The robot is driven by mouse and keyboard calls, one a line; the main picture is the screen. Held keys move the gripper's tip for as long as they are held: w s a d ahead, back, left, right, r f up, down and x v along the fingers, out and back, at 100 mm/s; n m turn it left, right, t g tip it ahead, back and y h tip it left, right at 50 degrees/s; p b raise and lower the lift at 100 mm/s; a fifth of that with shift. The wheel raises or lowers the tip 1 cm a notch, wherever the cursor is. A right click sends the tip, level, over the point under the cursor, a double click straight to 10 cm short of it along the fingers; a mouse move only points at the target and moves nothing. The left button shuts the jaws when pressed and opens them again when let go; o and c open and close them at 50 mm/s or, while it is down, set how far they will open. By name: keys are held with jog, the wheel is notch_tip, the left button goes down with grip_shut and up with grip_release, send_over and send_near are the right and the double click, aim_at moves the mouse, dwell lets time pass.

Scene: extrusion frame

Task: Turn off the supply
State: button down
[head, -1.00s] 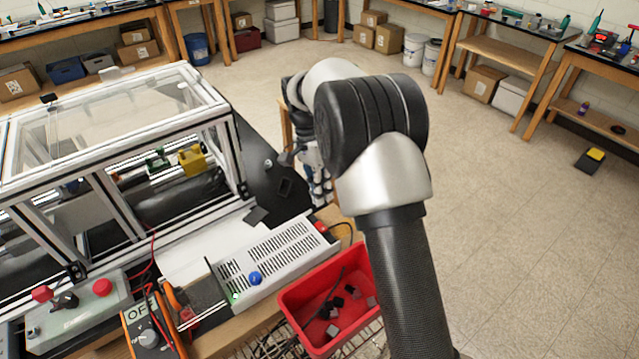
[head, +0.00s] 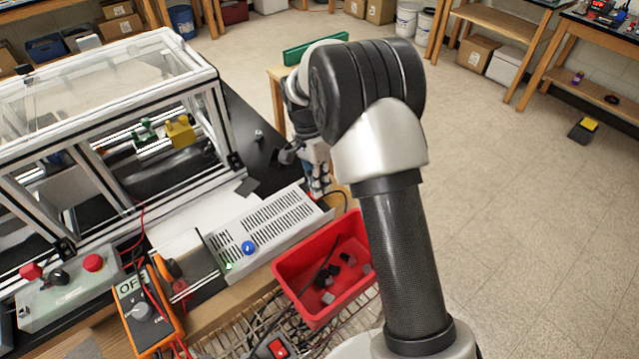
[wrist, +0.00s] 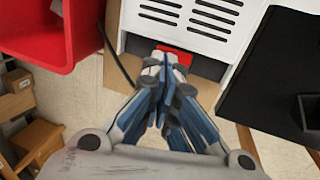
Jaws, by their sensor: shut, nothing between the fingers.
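The supply is a pale slotted metal box (head: 290,218) on the bench, with a blue knob (head: 249,248) and a lit green lamp (head: 228,267) at its near end. Its far end shows in the wrist view (wrist: 205,18), with a red switch (wrist: 175,58) set low on it. My gripper (wrist: 166,62) is shut and empty, its fingertips right in front of the switch and partly covering it. I cannot tell whether they touch.
A red bin (head: 300,300) with small dark and grey pieces stands beside the supply. A black cable (wrist: 117,58) runs from the supply's end. A framed clear enclosure (head: 110,80), a grey control box (head: 65,295) and an orange meter (head: 150,315) stand to the left.

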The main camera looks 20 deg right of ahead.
jog(key=shift+s+f+t+b, duration=0.2)
jog(key=shift+f+t+b, duration=0.1)
jog(key=shift+f+b, duration=0.05)
jog(key=shift+r, duration=0.1)
jog(key=shift+w, duration=0.15)
jog(key=shift+w+a+p, duration=0.25)
jog(key=shift+w+p, duration=0.3)
jog(key=shift+w, duration=0.05)
notch_tip(320, 180, up, 12)
jog(key=w, duration=0.2)
jog(key=shift+a, duration=0.45)
